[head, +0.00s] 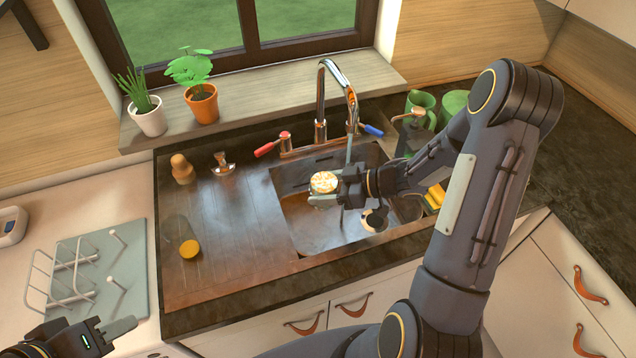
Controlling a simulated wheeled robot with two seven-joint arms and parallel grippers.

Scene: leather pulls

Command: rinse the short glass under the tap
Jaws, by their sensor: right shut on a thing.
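My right gripper (338,197) is over the sink, shut on a short round thing with a white and orange pattern, which looks like the short glass (323,181). The gripper's fingers hide part of it. The chrome tap (321,100) arches above, and a thin stream of water (348,151) falls from its spout just right of the glass, passing by the gripper. I cannot tell whether the water touches the glass. My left gripper (122,328) is low at the left, near the drying rack, with no held thing visible; its jaw gap is unclear.
The sink (300,215) has a red lever (272,146) and a blue lever (372,130) behind it. A wire rack (62,280) stands left. Green vessels (421,104) stand right.

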